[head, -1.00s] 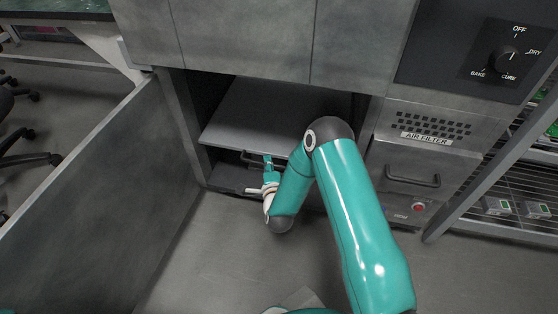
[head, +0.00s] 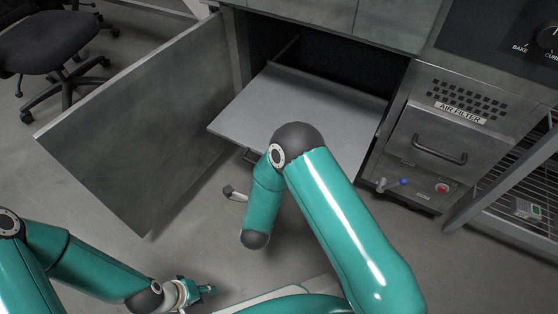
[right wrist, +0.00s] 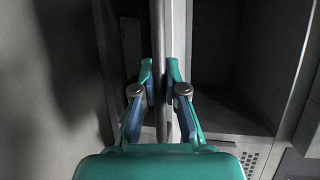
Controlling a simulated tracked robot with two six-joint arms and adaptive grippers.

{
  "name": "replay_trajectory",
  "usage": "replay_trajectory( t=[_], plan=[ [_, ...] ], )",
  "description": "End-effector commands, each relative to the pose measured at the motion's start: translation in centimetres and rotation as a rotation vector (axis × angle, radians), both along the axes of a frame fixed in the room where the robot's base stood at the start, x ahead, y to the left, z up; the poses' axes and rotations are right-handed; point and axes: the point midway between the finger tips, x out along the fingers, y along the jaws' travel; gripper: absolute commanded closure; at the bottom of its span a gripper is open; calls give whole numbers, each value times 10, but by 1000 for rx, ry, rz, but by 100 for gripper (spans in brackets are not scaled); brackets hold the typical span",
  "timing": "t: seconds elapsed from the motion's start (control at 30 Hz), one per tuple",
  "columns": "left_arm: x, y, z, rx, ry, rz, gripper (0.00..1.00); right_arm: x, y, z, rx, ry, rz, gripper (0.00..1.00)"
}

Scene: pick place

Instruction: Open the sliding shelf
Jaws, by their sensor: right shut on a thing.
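The sliding shelf (head: 270,105) is a flat grey tray projecting from the open lower compartment of the metal cabinet. Its dark front handle (head: 250,156) shows in part beside my right arm, which hides the rest. In the right wrist view, my right gripper (right wrist: 160,75) is shut on the handle (right wrist: 159,35), which runs upright between its fingers. In the head view that gripper is mostly hidden behind my right arm. My left gripper (head: 207,290) is at the bottom, low and away from the shelf. Its jaw opening is too small to judge.
The cabinet door (head: 130,130) stands wide open at the left. An air filter panel with a handle (head: 440,150) and a blue-tipped lever (head: 403,182) is right of the shelf. A wire rack (head: 515,190) stands farther right. An office chair (head: 50,45) is at the back left.

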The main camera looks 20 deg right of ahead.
Motion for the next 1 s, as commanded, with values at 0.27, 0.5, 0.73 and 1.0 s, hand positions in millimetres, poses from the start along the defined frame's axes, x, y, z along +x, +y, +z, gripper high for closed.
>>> replay_trajectory(
  t=[0.27, 0.5, 0.73, 1.0],
  plan=[
    [0, 0, -1, 0, 0, 0, 60, -2, 4, -2, 6, 3, 8, 100],
    [0, 0, -1, 0, 0, 0, 60, -3, 2, -2, 7, 3, 2, 74],
    [0, 0, 0, 0, 0, 0, 60, -3, -1, -1, 4, 1, -5, 63],
    [0, 0, 0, 0, 0, 0, 60, -10, 3, 1, 4, 2, -3, 63]
  ],
)
